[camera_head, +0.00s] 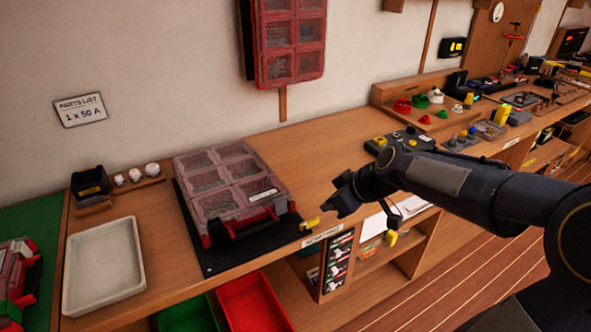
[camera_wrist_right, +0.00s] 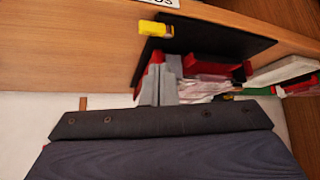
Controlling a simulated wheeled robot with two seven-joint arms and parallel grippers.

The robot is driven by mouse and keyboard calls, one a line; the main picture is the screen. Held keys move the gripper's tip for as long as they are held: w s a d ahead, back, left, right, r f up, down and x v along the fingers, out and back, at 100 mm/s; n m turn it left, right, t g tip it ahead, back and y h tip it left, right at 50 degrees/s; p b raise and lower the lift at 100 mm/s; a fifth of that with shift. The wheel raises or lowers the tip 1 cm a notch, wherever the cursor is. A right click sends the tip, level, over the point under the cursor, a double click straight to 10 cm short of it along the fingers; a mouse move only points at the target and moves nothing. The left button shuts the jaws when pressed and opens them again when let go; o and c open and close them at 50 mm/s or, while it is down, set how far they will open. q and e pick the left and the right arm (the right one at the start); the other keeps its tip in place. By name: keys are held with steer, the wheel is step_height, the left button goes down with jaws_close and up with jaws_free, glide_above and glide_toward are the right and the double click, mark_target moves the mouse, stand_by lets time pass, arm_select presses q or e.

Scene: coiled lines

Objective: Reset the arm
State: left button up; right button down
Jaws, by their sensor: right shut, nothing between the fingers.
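My right arm comes in from the right in the head view, and its dark gripper (camera_head: 345,193) hangs over the wooden workbench (camera_head: 330,165), right of the parts case. The gripper is shut and holds nothing. In the right wrist view a broad dark part of my own arm fills the lower middle. The clear-lidded parts case (camera_head: 222,185) with red latches lies on a black mat (camera_head: 205,262). A small yellow item (camera_head: 310,224) sits by the mat's front right corner; it also shows in the right wrist view (camera_wrist_right: 155,28). My left gripper is not in view.
An empty pale tray (camera_head: 104,268) stands at the left of the bench. A black device (camera_head: 398,140) stands behind my right forearm. Red and green bins (camera_head: 252,302) sit below the bench front. Small coloured parts (camera_head: 420,101) line the far shelf.

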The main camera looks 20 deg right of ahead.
steer(key=s+a+f+m, duration=0.1)
steer(key=s+a+m, duration=0.2)
steer(key=s, duration=0.7)
steer(key=s+a+f+m+g, duration=0.1)
steer(key=s+a+m, duration=0.2)
steer(key=s+a, duration=0.3)
steer(key=s, duration=0.5)
steer(key=shift+a+m, duration=0.3)
steer(key=shift+m, duration=0.1)
